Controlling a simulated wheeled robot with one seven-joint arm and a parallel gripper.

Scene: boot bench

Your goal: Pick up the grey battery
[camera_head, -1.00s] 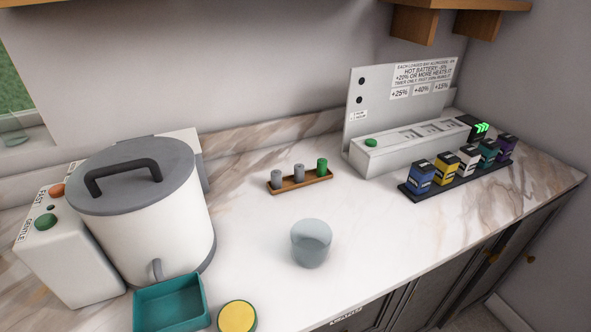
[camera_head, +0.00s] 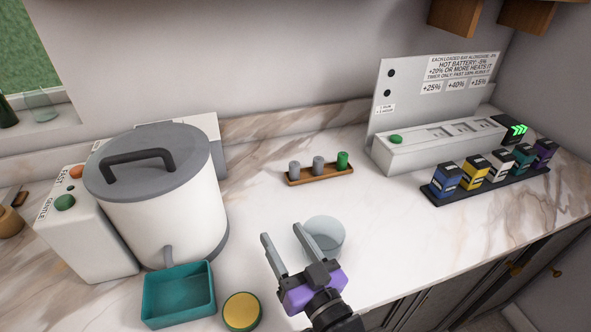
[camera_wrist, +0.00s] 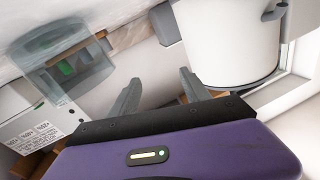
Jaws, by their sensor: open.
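A black rack (camera_head: 494,189) at the right holds a row of box-shaped batteries: blue (camera_head: 446,180), yellow (camera_head: 473,173), pale grey-white (camera_head: 500,167), teal (camera_head: 523,158) and purple (camera_head: 543,152). The pale one, in the middle, is the nearest to grey; it stands upright between the yellow and teal ones. My gripper (camera_head: 283,235) is open and empty, far left of the rack, beside a clear glass cup (camera_head: 334,243). In the wrist view my gripper (camera_wrist: 160,82) has nothing between its fingers. The batteries cannot be made out there.
A wooden tray (camera_head: 321,177) holds two grey pegs and a green peg. Behind the rack is a white charger (camera_head: 437,145) with a sign panel. A lidded white pot (camera_head: 164,216), teal bin (camera_head: 180,311) and yellow-topped round (camera_head: 242,309) stand left. Counter between cup and rack is clear.

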